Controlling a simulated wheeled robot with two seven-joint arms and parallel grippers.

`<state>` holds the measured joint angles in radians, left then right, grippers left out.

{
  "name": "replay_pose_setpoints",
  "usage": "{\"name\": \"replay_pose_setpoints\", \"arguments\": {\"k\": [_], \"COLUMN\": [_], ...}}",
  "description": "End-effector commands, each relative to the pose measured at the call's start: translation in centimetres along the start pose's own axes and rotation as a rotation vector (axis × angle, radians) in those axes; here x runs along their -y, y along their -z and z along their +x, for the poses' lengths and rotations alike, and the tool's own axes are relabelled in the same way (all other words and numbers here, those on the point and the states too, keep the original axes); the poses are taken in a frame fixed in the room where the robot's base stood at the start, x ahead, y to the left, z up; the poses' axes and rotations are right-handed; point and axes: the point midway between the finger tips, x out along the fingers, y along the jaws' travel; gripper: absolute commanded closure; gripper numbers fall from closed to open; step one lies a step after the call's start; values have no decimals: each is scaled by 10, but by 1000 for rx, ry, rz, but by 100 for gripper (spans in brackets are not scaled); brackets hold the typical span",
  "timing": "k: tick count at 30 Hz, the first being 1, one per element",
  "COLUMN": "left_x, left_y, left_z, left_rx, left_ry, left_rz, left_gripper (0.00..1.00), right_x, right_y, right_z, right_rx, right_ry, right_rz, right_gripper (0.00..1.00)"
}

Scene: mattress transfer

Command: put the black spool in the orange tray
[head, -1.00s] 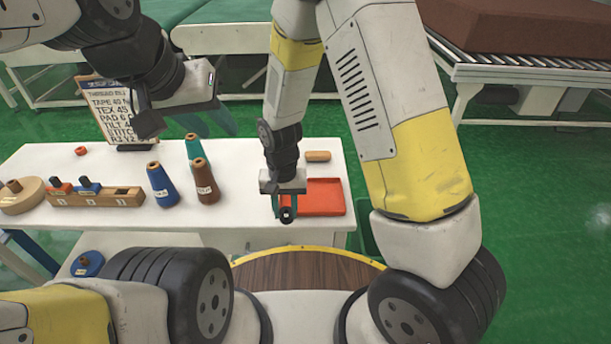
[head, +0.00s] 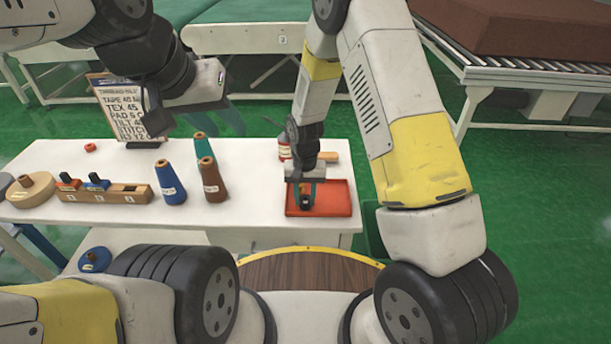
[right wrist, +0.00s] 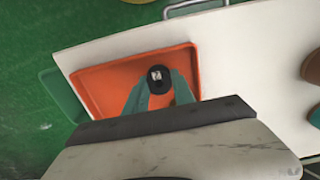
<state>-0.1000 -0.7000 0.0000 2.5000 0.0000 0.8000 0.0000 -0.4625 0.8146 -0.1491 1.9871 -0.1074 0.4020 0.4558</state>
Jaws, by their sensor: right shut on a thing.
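The black spool (head: 306,201) is small and dark, with a pale mark on its end in the right wrist view (right wrist: 158,79). My right gripper (head: 306,193) is shut on it, its teal fingers on either side. The orange tray (head: 338,192) lies at the right end of the white table; it also shows in the right wrist view (right wrist: 100,92). The spool is over the tray; I cannot tell whether it touches the tray floor. My left gripper (head: 222,115) hangs above the table's back edge, away from the tray. Its fingers show, but their gap is unclear.
Blue (head: 170,185), brown (head: 212,180) and teal (head: 202,147) cones stand left of the tray. A wooden rack (head: 118,194) with small spools is farther left, before a sign board (head: 128,110). A wooden piece (head: 328,157) and a red-and-white bottle (head: 284,148) are behind the tray.

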Motion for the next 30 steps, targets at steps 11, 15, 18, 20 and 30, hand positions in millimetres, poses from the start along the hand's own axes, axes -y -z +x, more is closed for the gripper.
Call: {"name": "replay_pose_setpoints", "arguments": {"k": [11, 15, 18, 20, 30], "left_x": [0, 0, 0, 0, 0], "left_y": [0, 0, 0, 0, 0], "left_z": [0, 0, 0, 0, 0], "left_rx": [0, 0, 0, 0, 0], "left_ry": [0, 0, 0, 0, 0], "left_rz": [0, 0, 0, 0, 0], "left_gripper": [64, 64, 64, 64, 64], "right_x": [0, 0, 0, 0, 1], "right_y": [0, 0, 0, 0, 1], "right_z": [2, 2, 2, 0, -57], "right_rx": [1, 1, 0, 0, -5], "right_ry": [0, 0, 0, 0, 2], "right_rz": [0, 0, 0, 0, -1], "right_gripper": [48, 48, 48, 48, 48]}}
